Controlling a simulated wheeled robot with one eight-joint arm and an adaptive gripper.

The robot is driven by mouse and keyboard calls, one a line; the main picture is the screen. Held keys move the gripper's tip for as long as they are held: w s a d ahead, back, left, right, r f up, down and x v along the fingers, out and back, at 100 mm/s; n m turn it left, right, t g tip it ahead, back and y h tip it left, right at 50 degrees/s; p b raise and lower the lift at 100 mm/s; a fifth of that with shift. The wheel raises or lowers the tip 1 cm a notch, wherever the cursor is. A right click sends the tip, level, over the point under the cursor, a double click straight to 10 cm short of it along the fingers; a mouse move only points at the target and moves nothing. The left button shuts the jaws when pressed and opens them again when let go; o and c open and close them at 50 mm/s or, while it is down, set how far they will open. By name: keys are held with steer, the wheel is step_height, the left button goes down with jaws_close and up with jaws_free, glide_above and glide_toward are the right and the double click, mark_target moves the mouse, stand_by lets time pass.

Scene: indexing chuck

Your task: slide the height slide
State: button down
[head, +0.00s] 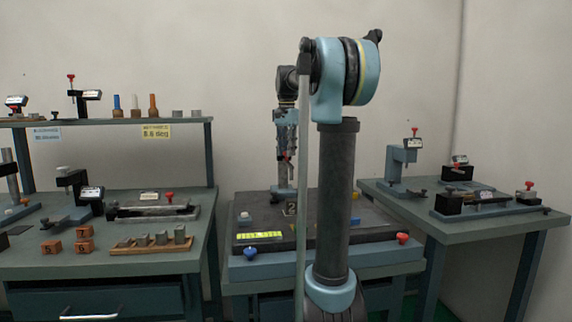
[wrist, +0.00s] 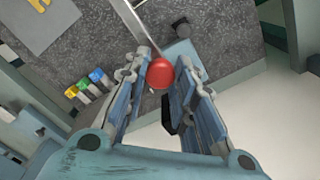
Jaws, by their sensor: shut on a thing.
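My gripper (head: 287,148) points down over the dark bench plate (head: 330,222) in the head view. In the wrist view its two fingers (wrist: 166,66) stand on either side of a round red knob (wrist: 160,73) and are shut on it. A thin pale metal bar (wrist: 128,22) runs from near the knob toward the top edge of the wrist view. The knob appears to belong to the height slide, but the fingers hide much of its body. In the head view the gripper covers most of this fixture.
My upright arm hides part of the middle bench. Gauges and blocks fill the left bench (head: 150,261); more instruments stand on the right bench (head: 450,226).

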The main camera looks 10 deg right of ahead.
steer(key=shift+w+r, duration=0.1)
steer(key=shift+r, duration=1.35)
steer(key=c, duration=1.3)
jaws_free()
steer(key=shift+f, duration=0.1)
step_height(320, 180, up, 12)
